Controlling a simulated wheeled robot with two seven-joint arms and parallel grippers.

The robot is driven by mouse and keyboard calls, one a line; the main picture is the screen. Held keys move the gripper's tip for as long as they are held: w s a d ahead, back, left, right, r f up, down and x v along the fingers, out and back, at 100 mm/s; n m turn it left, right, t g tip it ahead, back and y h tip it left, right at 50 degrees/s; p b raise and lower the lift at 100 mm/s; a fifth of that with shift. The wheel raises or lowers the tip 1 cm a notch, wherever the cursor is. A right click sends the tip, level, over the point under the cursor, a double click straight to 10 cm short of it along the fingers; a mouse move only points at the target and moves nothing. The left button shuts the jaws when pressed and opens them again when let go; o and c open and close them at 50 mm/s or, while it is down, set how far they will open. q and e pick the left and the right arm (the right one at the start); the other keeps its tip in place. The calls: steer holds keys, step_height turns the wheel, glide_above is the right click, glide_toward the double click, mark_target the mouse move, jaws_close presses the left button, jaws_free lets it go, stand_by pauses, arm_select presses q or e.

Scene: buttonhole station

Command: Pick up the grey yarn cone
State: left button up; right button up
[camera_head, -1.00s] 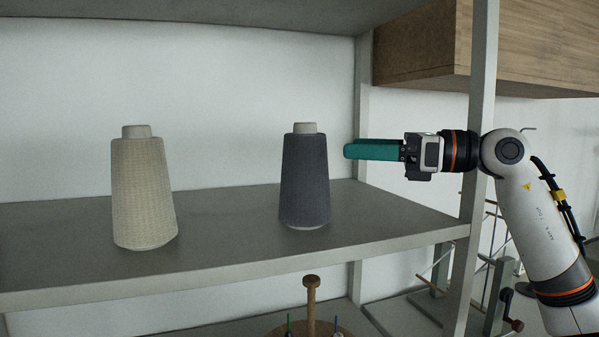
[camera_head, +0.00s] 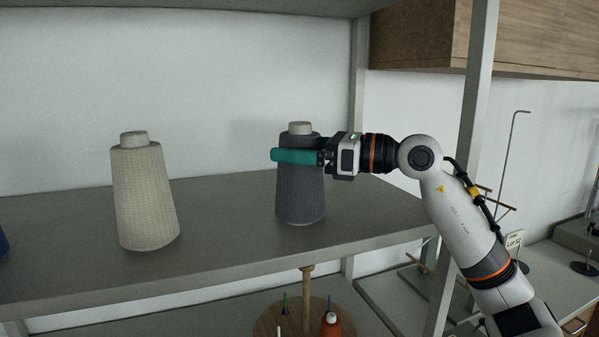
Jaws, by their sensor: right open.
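The grey yarn cone (camera_head: 300,195) stands upright on the shelf, right of the middle, with a pale core top showing above the yarn. My right gripper (camera_head: 284,154) is at the upper part of the cone, level and reaching in from the right. One teal finger passes in front of the cone; the other finger is hidden, apparently behind it. The jaws are open and the cone stands on the shelf. My left gripper is not in view.
A cream yarn cone (camera_head: 145,198) stands to the left on the same grey shelf (camera_head: 225,235). A blue thing shows at the left edge. A metal upright (camera_head: 462,150) is close to my right arm. A wooden stand (camera_head: 307,290) is below the shelf.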

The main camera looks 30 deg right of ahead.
steer(key=shift+s+d, duration=0.1)
steer(key=c, duration=1.3)
steer(key=shift+c, duration=1.1)
steer(key=shift+r, duration=0.2)
